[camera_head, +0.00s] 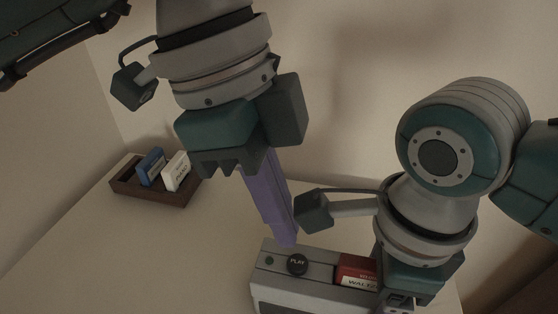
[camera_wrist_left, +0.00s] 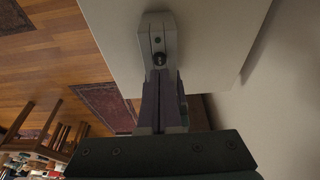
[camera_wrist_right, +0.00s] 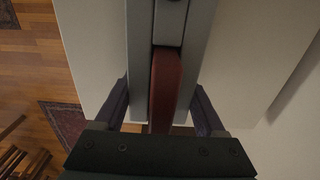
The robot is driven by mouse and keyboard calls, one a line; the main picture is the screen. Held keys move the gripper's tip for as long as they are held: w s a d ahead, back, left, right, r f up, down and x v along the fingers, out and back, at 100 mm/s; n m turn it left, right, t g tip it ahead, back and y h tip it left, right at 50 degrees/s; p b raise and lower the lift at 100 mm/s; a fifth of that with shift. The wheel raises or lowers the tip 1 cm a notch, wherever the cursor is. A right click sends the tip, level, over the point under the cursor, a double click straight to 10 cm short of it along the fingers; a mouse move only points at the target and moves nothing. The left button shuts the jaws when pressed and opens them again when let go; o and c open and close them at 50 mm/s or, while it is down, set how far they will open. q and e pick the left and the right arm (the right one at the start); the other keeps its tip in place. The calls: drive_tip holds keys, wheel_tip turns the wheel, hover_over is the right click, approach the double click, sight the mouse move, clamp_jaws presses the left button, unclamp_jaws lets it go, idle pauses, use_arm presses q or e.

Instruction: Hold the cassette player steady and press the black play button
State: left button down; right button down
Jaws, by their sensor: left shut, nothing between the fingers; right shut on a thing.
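The grey cassette player (camera_head: 320,287) stands on the pale table at the bottom of the head view, and its end shows in the left wrist view (camera_wrist_left: 157,30). Its black button marked PLAY (camera_head: 297,263) is on the top, left of a red cassette (camera_head: 357,268); the red cassette also shows in the right wrist view (camera_wrist_right: 165,85). My left gripper (camera_head: 287,240) is shut and empty, its purple fingers pointing down just behind and above the button; contact cannot be told. My right gripper (camera_wrist_right: 162,105) is shut on the player's right part, one finger at each side.
A brown wooden tray (camera_head: 152,195) with a blue cassette (camera_head: 151,165) and a white cassette (camera_head: 176,171) stands at the table's back left. The table (camera_head: 120,255) is clear left of the player. A wall rises close behind.

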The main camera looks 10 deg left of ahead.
sight(288, 259)
use_arm(q)
drive_tip(key=shift+x, duration=1.8)
drive_tip(key=shift+f, duration=0.35)
drive_tip(key=shift+a+f, duration=0.1)
drive_tip(key=shift+f, duration=0.4)
drive_tip(key=shift+a+f, duration=0.25)
drive_tip(key=shift+f, duration=0.05)
use_arm(e)
drive_tip(key=shift+w+a, duration=0.1)
drive_tip(key=shift+a, duration=0.2)
use_arm(q)
drive_tip(key=d+v, duration=0.1)
drive_tip(key=v, duration=1)
drive_tip(key=shift+w+r, duration=0.25)
drive_tip(key=shift+w, duration=0.05)
use_arm(e)
drive_tip(key=shift+d, duration=0.3)
unclamp_jaws()
